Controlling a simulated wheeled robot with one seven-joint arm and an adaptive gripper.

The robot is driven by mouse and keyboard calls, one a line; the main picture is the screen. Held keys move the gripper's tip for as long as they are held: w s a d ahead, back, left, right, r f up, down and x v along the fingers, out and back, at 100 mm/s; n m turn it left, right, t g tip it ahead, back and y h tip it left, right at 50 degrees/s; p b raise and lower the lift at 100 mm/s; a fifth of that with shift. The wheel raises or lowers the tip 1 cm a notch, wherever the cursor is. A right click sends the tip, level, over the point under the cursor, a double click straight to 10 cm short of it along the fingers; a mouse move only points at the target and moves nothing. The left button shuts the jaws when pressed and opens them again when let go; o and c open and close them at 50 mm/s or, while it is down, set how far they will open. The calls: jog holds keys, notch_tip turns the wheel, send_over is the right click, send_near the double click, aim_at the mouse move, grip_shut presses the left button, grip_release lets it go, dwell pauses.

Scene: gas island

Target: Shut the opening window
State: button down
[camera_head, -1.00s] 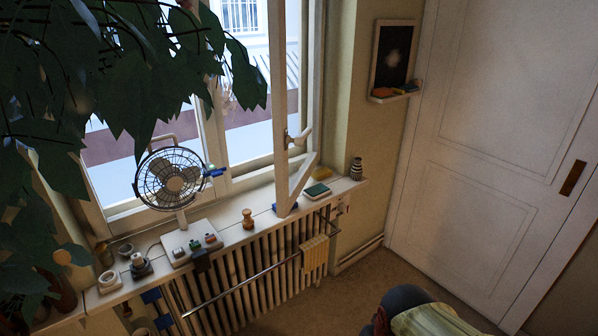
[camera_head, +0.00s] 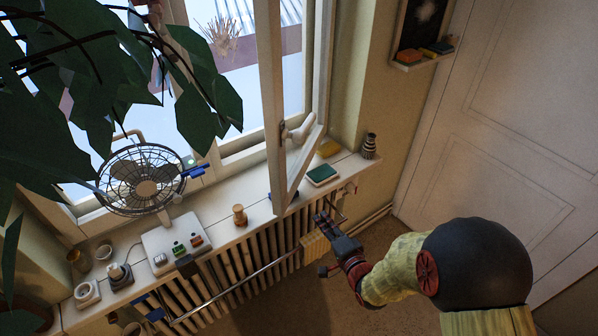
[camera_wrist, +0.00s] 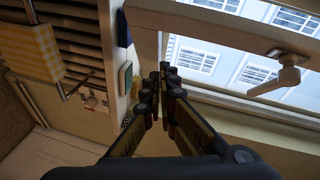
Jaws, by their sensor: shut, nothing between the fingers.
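The opening window (camera_head: 278,110) is a white-framed sash that stands open, swung inward over the sill. Its white handle (camera_head: 299,131) is on the sash's free side; in the wrist view the handle (camera_wrist: 289,78) is at the upper right. My gripper (camera_head: 322,218) is in front of the radiator, below and right of the sash's lower corner, and appears apart from it. In the wrist view the fingers of my gripper (camera_wrist: 168,72) are together and empty, pointing up between the sill and the sash.
The white sill (camera_head: 220,208) holds a fan (camera_head: 143,178), a wooden piece (camera_head: 239,215), a green-topped box (camera_head: 322,174) and a striped vase (camera_head: 369,146). A radiator with a rail and yellow cloth (camera_head: 314,246) is below. Plant leaves (camera_head: 90,80) hang at left. A closed door (camera_head: 510,120) is at right.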

notch_tip(320, 180, up, 5)
jog(key=m+t+y, duration=0.1)
jog(key=m+t, duration=0.1)
jog(key=w+a+b, duration=0.1)
jog(key=w+a, duration=0.7)
jog(key=w, duration=0.2)
jog(key=shift+w+a, duration=0.25)
jog(key=shift+b, duration=0.3)
